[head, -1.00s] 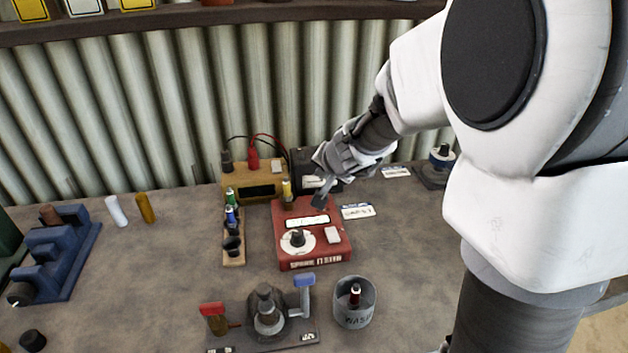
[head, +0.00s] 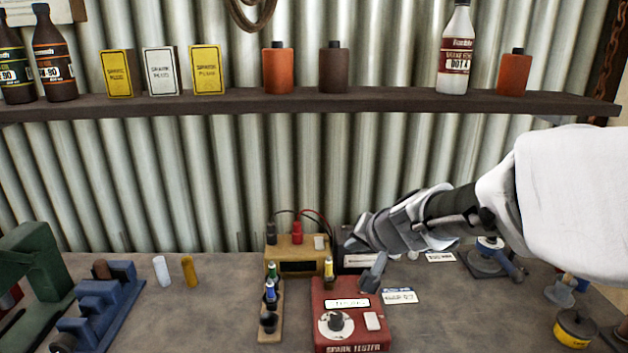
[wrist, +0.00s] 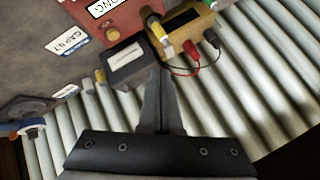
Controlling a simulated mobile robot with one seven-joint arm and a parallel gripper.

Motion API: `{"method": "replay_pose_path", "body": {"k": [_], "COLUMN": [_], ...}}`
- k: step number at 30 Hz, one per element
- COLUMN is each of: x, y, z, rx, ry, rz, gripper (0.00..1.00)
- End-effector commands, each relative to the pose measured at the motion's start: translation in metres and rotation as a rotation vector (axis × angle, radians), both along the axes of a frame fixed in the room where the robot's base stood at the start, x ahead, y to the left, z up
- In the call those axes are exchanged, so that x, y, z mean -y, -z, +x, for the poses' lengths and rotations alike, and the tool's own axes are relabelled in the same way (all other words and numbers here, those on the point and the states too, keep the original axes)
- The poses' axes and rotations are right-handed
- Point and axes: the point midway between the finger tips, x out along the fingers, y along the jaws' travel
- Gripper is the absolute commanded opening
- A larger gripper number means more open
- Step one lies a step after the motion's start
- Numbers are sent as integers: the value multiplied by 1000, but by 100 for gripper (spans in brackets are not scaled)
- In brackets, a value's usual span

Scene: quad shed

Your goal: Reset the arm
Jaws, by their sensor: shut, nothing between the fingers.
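My gripper (head: 372,272) is shut and empty in the head view, above the back right corner of the red spark tester (head: 348,318). In the wrist view my gripper (wrist: 163,75) shows its fingers together, pointing toward a dark box with a pale label (wrist: 126,60). My arm reaches in from the right in the head view. The spark tester has a dial, a white switch and a yellow-topped plug at its back left. Its edge also shows at the top of the wrist view.
A wooden box (head: 298,258) with red and black leads stands behind the tester. A plug rack (head: 270,325) is left of it. A blue stepped block (head: 103,305) is further left. A shelf (head: 300,104) with bottles and boxes runs along the corrugated wall. Bench between block and rack is mostly clear.

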Motion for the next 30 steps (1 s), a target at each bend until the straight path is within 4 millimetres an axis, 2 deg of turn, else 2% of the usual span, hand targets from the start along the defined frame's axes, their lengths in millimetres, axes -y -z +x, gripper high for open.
{"method": "replay_pose_path", "body": {"k": [1, 6, 11, 15, 18, 24, 30], "x": [-7, -21, -15, 1, 15, 33, 36], "y": [-21, -50, -62, -66, -66, -66, -65], "z": [-18, -82, -141, -188, -213, -239, -242], "rx": [8, -24, -85, -148, -187, -234, -242], "ry": [-53, -216, -309, -343, -343, -326, -322], "rz": [-12, -93, -210, -330, -409, -497, -509], "gripper": [0, 0, 0, 0, 0, 0, 0]}}
